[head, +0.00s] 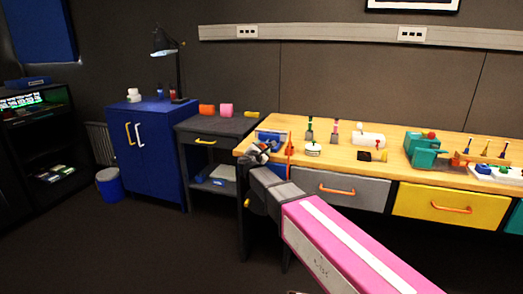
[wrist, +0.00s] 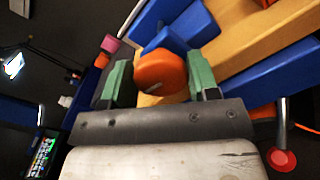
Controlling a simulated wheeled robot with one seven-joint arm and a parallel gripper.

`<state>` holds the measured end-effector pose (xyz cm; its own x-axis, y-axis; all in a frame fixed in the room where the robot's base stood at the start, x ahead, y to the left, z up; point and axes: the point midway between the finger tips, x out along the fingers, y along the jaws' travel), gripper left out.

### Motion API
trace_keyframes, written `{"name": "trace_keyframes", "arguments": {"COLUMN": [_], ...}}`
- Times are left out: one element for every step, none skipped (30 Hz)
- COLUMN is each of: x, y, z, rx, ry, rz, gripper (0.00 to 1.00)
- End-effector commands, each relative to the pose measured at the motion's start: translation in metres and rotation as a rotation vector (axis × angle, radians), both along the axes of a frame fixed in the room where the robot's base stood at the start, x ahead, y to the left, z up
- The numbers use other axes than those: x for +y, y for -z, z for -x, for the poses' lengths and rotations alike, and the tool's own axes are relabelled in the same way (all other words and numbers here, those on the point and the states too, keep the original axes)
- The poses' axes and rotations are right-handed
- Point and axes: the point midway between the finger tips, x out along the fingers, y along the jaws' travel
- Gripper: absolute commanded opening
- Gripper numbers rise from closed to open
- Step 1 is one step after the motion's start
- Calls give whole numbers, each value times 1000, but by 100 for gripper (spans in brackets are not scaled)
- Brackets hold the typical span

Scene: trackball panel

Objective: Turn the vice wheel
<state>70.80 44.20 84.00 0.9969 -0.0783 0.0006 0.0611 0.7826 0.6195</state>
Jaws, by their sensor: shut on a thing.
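The blue vice (head: 270,136) is at the left front corner of the wooden workbench. In the wrist view its blue body (wrist: 185,25) lies just beyond the fingers. The vice wheel (wrist: 160,72) is an orange round part facing the wrist camera. My gripper (wrist: 158,80) has its green fingers on either side of the wheel and is shut on it. In the head view my gripper (head: 259,153) is at the bench's left front edge, by the vice. The wheel is too hidden there to make out.
The workbench (head: 345,165) carries several tools and a teal machine (head: 424,150) further right. A grey drawer (head: 340,190) is under its left part. A dark side table (head: 212,125) and a blue cabinet (head: 150,150) stand left. Open floor lies in front.

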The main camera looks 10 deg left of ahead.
Motion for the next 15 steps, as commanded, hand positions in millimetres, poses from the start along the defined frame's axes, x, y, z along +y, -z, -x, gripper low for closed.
{"name": "trace_keyframes", "arguments": {"x": [0, 0, 0, 0, 0, -1, -1, -1, -1, -1, -1, -1, -1, -1, -1], "y": [1, 1, 1, 1, 1, 1, 1, 1, 1, 1, 1, 1, 1, 1, 1], "z": [1, 1, 1, 1, 1, 1, 1, 1, 1, 1, 1, 1, 1, 1, 1], "rx": [1, 1, 1, 1, 1, 1, 1, 1, 1, 1, 1, 1, 1, 1, 1], "ry": [0, 0, 0, 0, 0, 1, 1, 1, 1, 1, 1, 1, 1, 1, 1], "rz": [-6, -8, -10, -11, -11, -12, -12, -11, -11, -11, -11, -11, -11, -11, -11], "gripper": [31, 31, 31, 31, 31, 31, 31, 31, 31, 31, 31, 31, 31, 65, 78]}}
